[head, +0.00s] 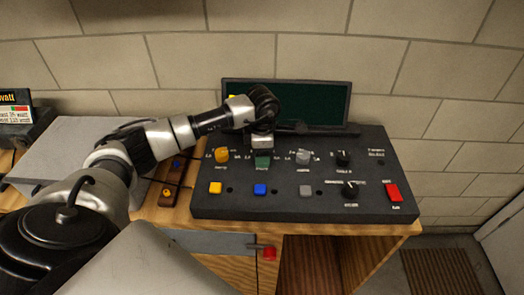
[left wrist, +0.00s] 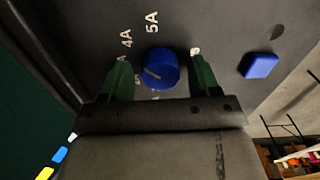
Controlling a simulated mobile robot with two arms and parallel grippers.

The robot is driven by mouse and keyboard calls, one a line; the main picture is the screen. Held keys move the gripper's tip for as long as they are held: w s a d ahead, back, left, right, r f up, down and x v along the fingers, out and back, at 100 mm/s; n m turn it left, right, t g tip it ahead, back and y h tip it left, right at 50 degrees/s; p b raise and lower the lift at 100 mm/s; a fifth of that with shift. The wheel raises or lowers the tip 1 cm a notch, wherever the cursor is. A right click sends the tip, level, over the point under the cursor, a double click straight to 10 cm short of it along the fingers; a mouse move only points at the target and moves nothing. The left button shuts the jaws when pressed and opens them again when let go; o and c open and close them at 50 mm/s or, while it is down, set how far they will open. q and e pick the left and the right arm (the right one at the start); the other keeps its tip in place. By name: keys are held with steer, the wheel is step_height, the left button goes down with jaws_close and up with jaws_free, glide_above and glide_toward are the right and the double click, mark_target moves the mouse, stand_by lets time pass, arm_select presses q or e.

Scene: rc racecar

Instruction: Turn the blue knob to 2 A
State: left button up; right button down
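The blue knob (left wrist: 165,58) sits on the dark control panel (head: 325,208). In the left wrist view its white pointer line lies toward the lower left. White labels 4A (left wrist: 126,38) and 5A (left wrist: 152,22) show beside it; other labels are cut off or covered by the fingers. My left gripper (head: 262,162) reaches down over the panel and hides the knob in the head view. Its two green fingers (left wrist: 160,72) are apart, one on each side of the knob, with visible gaps between. I cannot tell their height over the panel. My right gripper is not in view.
Beside my gripper are a yellow knob (head: 222,155) and a grey knob (head: 303,157). A blue button (head: 260,189) is in front, and a red switch (head: 393,192) is at the right. A dark screen (head: 310,103) stands behind. A grey box (head: 65,145) is at the left.

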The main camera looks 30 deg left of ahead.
arm_select(q)
steer(key=c, duration=0.8)
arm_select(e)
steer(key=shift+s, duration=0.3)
arm_select(q)
steer(key=shift+n, duration=0.3)
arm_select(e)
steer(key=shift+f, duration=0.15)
arm_select(q)
steer(key=shift+n+b, duration=0.5)
steer(key=shift+n, duration=0.5)
steer(key=n+b, duration=0.1)
steer(key=n, duration=0.3)
steer(key=shift+n, duration=0.3)
steer(key=n, duration=0.4)
steer(key=shift+n+b, duration=0.3)
steer(key=shift+r+n, duration=0.1)
steer(key=shift+n, duration=1.8)
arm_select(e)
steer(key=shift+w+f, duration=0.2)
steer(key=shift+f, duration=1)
